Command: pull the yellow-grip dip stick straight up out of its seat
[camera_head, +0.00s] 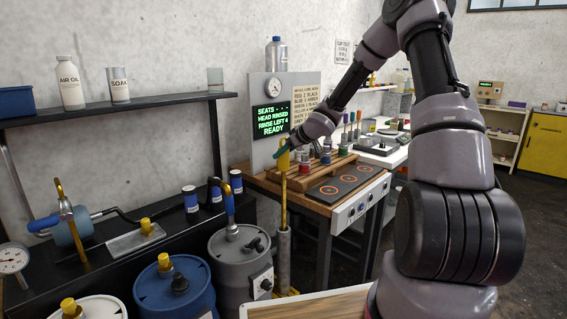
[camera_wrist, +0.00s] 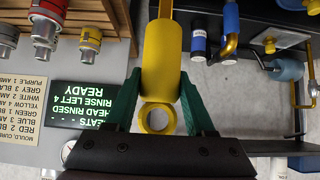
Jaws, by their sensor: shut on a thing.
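The dip stick's yellow grip (camera_head: 283,161) is at the middle of the head view, with its thin yellowish rod (camera_head: 283,205) hanging upright below. The rod's lower end meets the top of a grey upright tube (camera_head: 283,258), its seat; how deep it sits inside is hidden. My gripper (camera_head: 284,149) is at the grip's top. In the wrist view the yellow grip (camera_wrist: 163,60), with a ring at its near end, lies between the green fingers of my gripper (camera_wrist: 158,108), which are shut on it.
A blue drum (camera_head: 176,290) and a grey drum (camera_head: 238,262) stand left of the tube. A workbench with a wooden rack (camera_head: 292,182) and a dark panel with orange rings (camera_head: 343,183) is close on the right. A green-text screen (camera_head: 271,120) stands behind my gripper.

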